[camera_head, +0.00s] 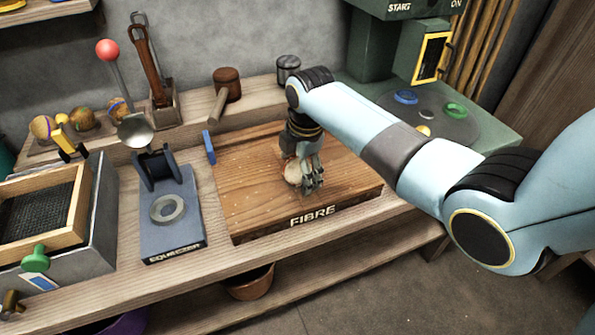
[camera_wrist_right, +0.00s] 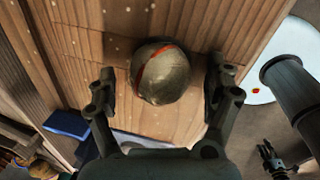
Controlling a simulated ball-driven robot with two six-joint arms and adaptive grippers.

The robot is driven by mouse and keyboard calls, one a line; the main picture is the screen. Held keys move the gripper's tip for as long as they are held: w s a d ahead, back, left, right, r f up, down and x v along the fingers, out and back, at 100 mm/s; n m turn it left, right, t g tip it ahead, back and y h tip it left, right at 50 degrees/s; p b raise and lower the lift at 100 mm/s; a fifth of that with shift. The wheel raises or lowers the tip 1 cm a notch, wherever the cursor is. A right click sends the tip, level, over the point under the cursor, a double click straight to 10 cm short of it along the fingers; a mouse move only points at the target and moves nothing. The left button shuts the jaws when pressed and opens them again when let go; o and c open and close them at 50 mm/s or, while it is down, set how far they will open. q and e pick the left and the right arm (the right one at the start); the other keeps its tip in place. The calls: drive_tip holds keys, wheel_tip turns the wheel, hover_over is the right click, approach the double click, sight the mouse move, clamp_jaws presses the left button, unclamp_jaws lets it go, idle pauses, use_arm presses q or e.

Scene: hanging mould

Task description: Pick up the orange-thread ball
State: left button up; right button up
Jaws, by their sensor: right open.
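The orange-thread ball (camera_wrist_right: 160,75) is grey-brown with an orange line across its upper left side. In the right wrist view it sits on the wooden board, between the two spread fingers of my right gripper (camera_wrist_right: 163,82), with gaps showing on both sides. In the head view the ball (camera_head: 292,174) is pale and partly hidden by my right gripper (camera_head: 310,178), which points down over the board marked FIBRE (camera_head: 350,190). My right gripper is open. My left gripper is in neither view.
Several other balls (camera_head: 82,119) rest on the back shelf at the left. A blue block (camera_head: 209,147) stands at the board's left edge. A mallet (camera_head: 226,85) lies behind it. A blue press stand (camera_head: 170,215) and a framed sieve (camera_head: 38,215) are further left.

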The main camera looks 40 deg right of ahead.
drive_tip(key=c, duration=1.3)
drive_tip(key=shift+r, duration=0.15)
